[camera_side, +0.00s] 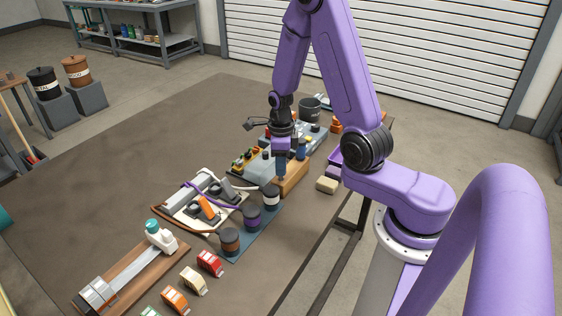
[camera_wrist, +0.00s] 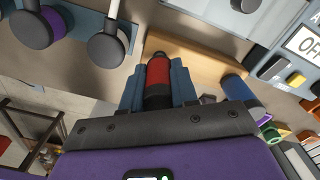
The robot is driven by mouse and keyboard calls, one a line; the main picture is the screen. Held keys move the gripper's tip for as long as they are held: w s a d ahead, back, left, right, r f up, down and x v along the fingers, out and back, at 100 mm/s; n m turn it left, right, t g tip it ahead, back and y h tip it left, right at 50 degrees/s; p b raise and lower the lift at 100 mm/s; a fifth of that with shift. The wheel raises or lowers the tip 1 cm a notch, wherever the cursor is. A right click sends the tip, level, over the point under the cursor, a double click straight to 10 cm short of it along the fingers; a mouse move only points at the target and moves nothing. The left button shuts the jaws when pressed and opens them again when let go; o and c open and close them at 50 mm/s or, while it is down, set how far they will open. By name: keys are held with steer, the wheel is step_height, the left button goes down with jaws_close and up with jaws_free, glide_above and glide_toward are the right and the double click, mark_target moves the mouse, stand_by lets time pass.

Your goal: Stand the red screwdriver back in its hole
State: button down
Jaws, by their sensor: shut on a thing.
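My gripper (camera_side: 281,172) is low over the left end of the wooden block (camera_side: 296,179) in the side view. In the wrist view my gripper (camera_wrist: 157,82) has its blue fingers shut on the red screwdriver (camera_wrist: 158,70), whose handle is red with black parts. The wooden block (camera_wrist: 205,65) lies just beyond the handle there. The screwdriver's shaft and tip are hidden, and I cannot tell whether it is in a hole. The side view does not clearly show the red screwdriver. A blue-handled tool (camera_side: 301,148) stands at the block; it also shows in the wrist view (camera_wrist: 240,92).
Spools (camera_side: 251,217) stand on a blue strip left of the block. A grey panel (camera_side: 325,136) with switches lies behind it. A yellowish block (camera_side: 327,185) sits to the right near the table edge. The brown table (camera_side: 120,170) is clear at left.

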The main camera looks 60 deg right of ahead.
steer(key=shift+f, duration=0.55)
steer(key=c, duration=0.8)
jaws_free()
steer(key=shift+r, duration=0.1)
step_height(320, 180, up, 17)
steer(key=shift+r, duration=0.15)
